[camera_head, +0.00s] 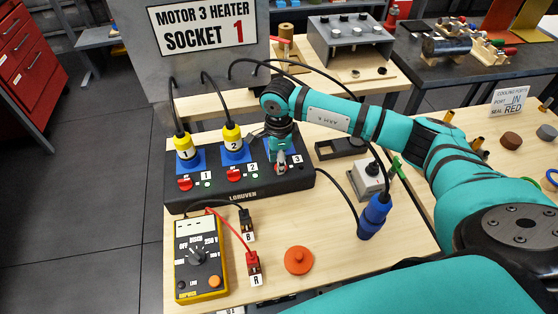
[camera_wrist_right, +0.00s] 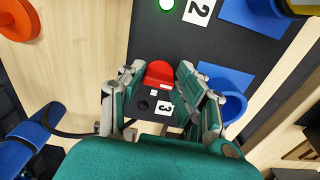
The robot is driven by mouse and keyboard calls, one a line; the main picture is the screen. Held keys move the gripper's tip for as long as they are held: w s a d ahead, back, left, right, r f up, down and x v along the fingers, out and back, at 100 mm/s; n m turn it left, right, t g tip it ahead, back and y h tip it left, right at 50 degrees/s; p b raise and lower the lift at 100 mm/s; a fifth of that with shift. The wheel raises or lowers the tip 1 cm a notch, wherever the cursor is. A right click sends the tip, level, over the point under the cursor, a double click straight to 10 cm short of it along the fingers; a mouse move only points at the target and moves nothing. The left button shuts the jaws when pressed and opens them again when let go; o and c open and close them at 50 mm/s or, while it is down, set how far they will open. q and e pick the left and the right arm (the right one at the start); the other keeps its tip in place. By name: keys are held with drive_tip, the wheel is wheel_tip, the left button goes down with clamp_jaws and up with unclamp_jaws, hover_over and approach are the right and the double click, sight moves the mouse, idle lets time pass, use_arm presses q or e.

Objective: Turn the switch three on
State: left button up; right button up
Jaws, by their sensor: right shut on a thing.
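The black power strip (camera_head: 240,196) lies on the wooden table with three numbered positions. The red switch three (camera_wrist_right: 158,74) sits between the fingers of my right gripper (camera_wrist_right: 157,84), which is shut on it. In the head view my right gripper (camera_head: 281,161) reaches down over position 3 and hides most of that switch. The small lamp (camera_wrist_right: 143,105) by the 3 label (camera_wrist_right: 164,107) looks dark. Red switches one (camera_head: 185,184) and two (camera_head: 234,174) have green lamps lit beside them. The left gripper is not in view.
Yellow plugs 1 (camera_head: 184,147) and 2 (camera_head: 232,138) stand in their sockets. The blue socket three (camera_wrist_right: 228,100) is beside the gripper. A blue connector (camera_head: 374,216), multimeter (camera_head: 201,257) with leads, and orange disc (camera_head: 298,260) lie in front. A sign (camera_head: 207,29) reads socket 1.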

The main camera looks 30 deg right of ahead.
drive_tip(key=m+b, duration=0.2)
drive_tip(key=m, duration=0.1)
drive_tip(key=shift+w+f+m+b, duration=0.1)
drive_tip(key=shift+m+b, duration=0.25)
drive_tip(key=shift+m, duration=0.05)
drive_tip(key=m+b, duration=0.2)
drive_tip(key=m, duration=0.2)
drive_tip(key=shift+w+d, duration=0.1)
drive_tip(key=shift+d, duration=0.05)
drive_tip(key=m+b, duration=0.2)
drive_tip(key=m, duration=0.3)
drive_tip(key=shift+d, duration=0.1)
drive_tip(key=shift+d+r+m+b, duration=0.15)
drive_tip(key=shift+m+b, duration=0.45)
drive_tip(key=shift+m, duration=1.5)
drive_tip(key=shift+r, duration=0.1)
drive_tip(key=o, duration=1.1)
drive_tip(key=shift+o, duration=0.2)
